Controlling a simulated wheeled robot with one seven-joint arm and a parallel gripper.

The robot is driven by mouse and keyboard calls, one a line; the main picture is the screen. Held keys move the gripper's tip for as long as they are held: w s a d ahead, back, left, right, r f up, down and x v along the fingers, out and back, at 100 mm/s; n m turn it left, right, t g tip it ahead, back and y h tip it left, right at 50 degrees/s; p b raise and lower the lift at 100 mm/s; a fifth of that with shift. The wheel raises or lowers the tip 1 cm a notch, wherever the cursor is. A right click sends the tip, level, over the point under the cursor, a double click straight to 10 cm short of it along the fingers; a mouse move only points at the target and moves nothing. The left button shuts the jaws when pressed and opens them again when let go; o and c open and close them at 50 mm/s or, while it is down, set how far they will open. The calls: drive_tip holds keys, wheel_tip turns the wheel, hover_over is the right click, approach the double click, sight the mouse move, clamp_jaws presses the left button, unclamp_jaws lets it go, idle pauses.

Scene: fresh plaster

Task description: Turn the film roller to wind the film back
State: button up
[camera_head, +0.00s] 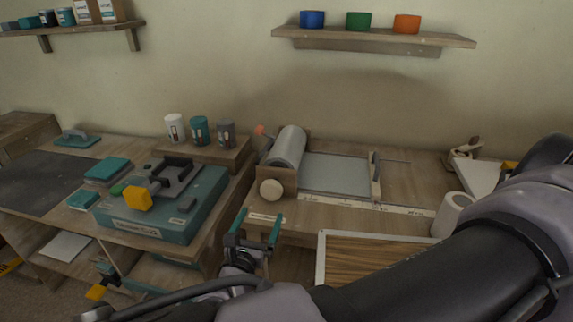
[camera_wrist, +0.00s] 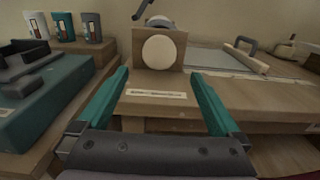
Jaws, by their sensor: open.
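The film roller (camera_head: 288,147) is a grey-white cylinder in a wooden stand on the bench. A round cream knob (camera_head: 271,189) sits on the stand's near end, and an orange-tipped part (camera_head: 260,130) shows at its far left. A sheet of grey film (camera_head: 336,174) lies to the right of the roller. My gripper (camera_head: 257,226) has teal fingers and is open and empty, in front of and below the knob. In the wrist view the knob (camera_wrist: 159,51) faces me beyond and between the open fingers (camera_wrist: 163,100), apart from them.
A teal machine (camera_head: 165,207) with a yellow knob stands to the left. Several cups (camera_head: 199,130) stand on a wooden block behind it. A white-framed wooden panel (camera_head: 370,262) and a white roll (camera_head: 453,213) are to the right. A labelled bench edge (camera_wrist: 157,94) lies before the knob.

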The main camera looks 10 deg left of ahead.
sight(270, 194)
drive_tip(key=w, duration=1.1)
drive_tip(key=shift+d, duration=0.4)
drive_tip(key=c, duration=1.3)
drive_tip(key=shift+o, duration=0.2)
drive_tip(key=shift+m, duration=0.3)
